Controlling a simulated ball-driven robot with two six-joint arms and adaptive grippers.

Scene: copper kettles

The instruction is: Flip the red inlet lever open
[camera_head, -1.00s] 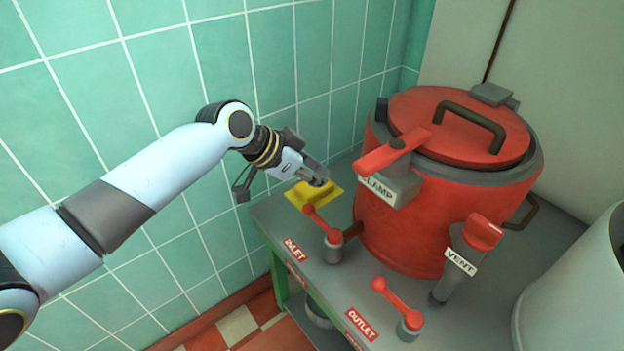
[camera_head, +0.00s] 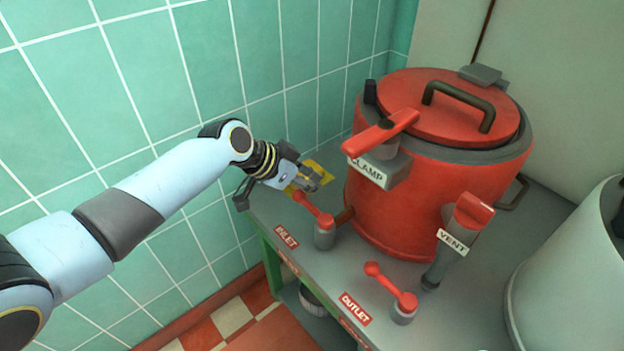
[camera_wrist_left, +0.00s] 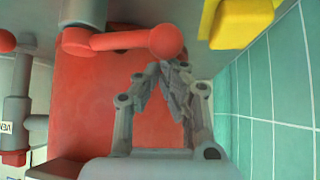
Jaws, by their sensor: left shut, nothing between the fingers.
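The red inlet lever (camera_head: 313,208) sits on a grey valve post behind the INLET label (camera_head: 286,237), its ball end pointing up and left. My left gripper (camera_head: 318,180) is shut and empty, just behind the lever's ball end in the head view. In the left wrist view the lever (camera_wrist_left: 120,41) crosses the top, its ball close to the shut fingertips (camera_wrist_left: 168,66). I cannot tell whether they touch. My right gripper is not in view.
The red kettle (camera_head: 400,215) stands right of the lever, with a CLAMP handle (camera_head: 380,133), a VENT lever (camera_head: 473,211) and an OUTLET lever (camera_head: 390,285). A yellow object (camera_head: 318,171) lies behind my gripper, near the tiled wall (camera_head: 110,100). A pale vessel (camera_head: 580,270) stands right.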

